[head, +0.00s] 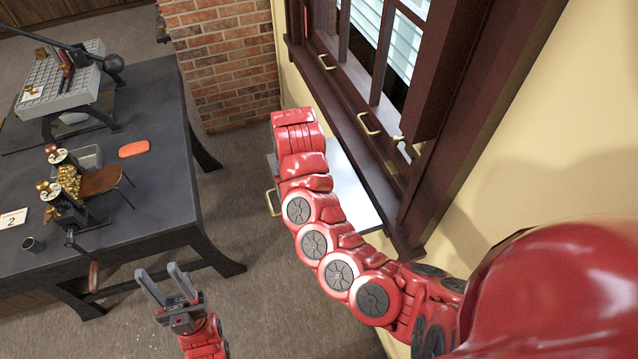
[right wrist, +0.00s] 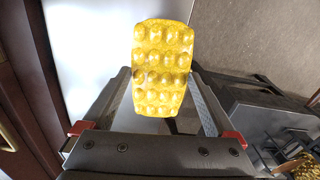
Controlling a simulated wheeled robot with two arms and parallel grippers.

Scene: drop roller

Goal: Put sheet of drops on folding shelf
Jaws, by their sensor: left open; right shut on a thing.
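The sheet of drops (right wrist: 163,68) is a yellow, translucent slab with rows of round bumps, seen in the right wrist view. My right gripper (right wrist: 160,85) is shut on it, with a finger at each side. The folding shelf (head: 350,192) is a white panel below the window in the head view, partly covered by my right arm. Its pale surface also shows behind the sheet in the right wrist view (right wrist: 85,45). I cannot tell whether the sheet touches it. My right gripper is hidden in the head view. My left gripper (head: 160,280) is open and empty above the floor.
A brass handle (head: 271,202) sticks out from the shelf's left edge. The dark window frame (head: 355,125) borders the shelf.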

